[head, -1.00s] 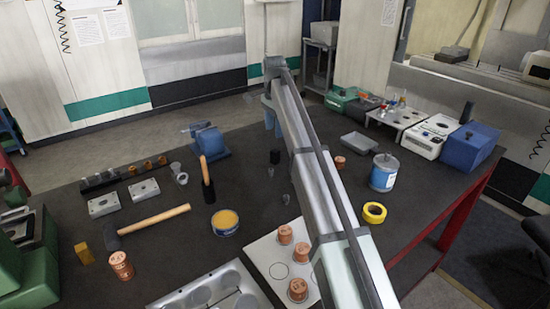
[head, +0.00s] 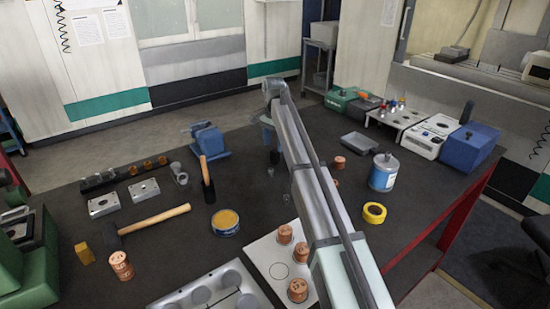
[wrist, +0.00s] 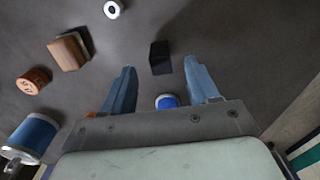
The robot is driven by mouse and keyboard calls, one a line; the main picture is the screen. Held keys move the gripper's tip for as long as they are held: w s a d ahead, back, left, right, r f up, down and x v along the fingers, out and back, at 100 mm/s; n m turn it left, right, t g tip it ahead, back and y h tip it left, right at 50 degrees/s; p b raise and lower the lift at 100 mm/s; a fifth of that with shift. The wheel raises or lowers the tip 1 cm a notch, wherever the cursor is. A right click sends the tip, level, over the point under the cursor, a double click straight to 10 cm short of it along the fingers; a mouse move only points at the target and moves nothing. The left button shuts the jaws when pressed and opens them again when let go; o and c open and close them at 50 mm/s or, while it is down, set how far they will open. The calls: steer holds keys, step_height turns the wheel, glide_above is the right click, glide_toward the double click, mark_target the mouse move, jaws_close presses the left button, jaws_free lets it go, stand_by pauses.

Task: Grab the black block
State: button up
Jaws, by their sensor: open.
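The small black block (wrist: 160,57) stands on the dark tabletop. In the wrist view it lies just beyond my fingertips, roughly centred between them. In the head view the black block (head: 275,157) shows just below my fingers, partly hidden by them. My gripper (wrist: 160,67) is open and empty, with one blue-grey finger on each side of the block's line. In the head view my gripper (head: 268,137) is above the block; the exact gap is hard to tell.
A blue round-topped item (wrist: 167,101) shows between my fingers, close to the palm. A brown block (wrist: 68,52), a copper-coloured cylinder (wrist: 34,80) and a blue can (wrist: 30,138) are to the left. A hammer (head: 150,220) lies on the table. Bare tabletop surrounds the black block.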

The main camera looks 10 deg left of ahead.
mark_target(275, 151)
steer(key=shift+w+d+f, duration=0.1)
steer(key=shift+w+f, duration=0.05)
steer(key=shift+f, duration=1.5)
steer(key=shift+w+d+f, duration=0.1)
steer(key=shift+f, duration=1.55)
steer(key=shift+a, duration=0.1)
jaws_close()
